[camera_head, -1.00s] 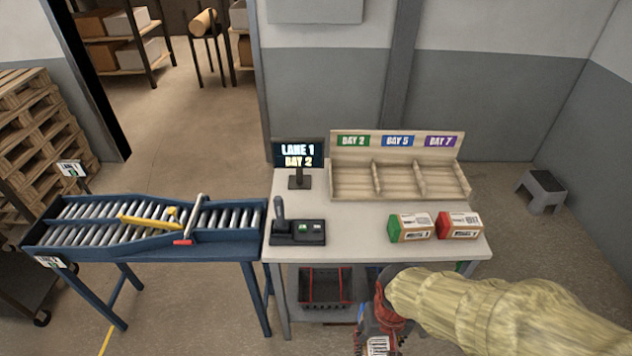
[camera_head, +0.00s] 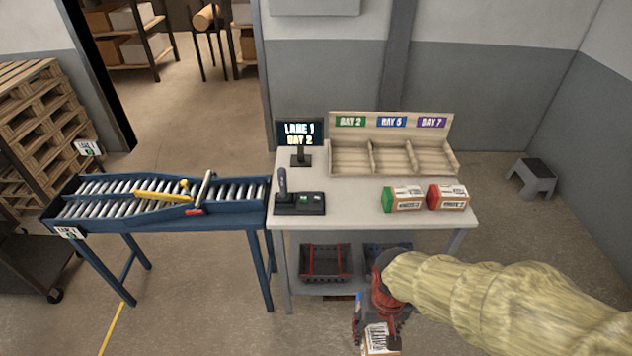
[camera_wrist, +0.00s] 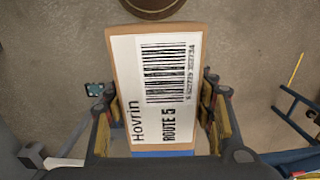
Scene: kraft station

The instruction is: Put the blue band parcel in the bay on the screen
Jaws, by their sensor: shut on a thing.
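My gripper (camera_head: 378,325) is shut on the blue band parcel (camera_head: 380,340), low in front of the table at the bottom of the head view. In the wrist view the parcel (camera_wrist: 165,85) sits between the two fingers; its white label reads "Hovrin" and "ROUTE 5", and a strip of blue band shows at its lower end. The screen (camera_head: 300,132) on the table reads "LANE 1" and "BAY 2". The bay rack (camera_head: 345,172) at the table's back has three open compartments, labelled BAY 2 in green (camera_head: 351,121), BAY 5 in blue and BAY 7 in purple. All three look empty.
A green-ended parcel (camera_head: 405,199) and a red-ended parcel (camera_head: 447,197) stand on the table's right front. A lever box (camera_head: 300,203) is at its left front. A roller conveyor (camera_head: 100,208) adjoins on the left. A step stool (camera_head: 532,178) stands right.

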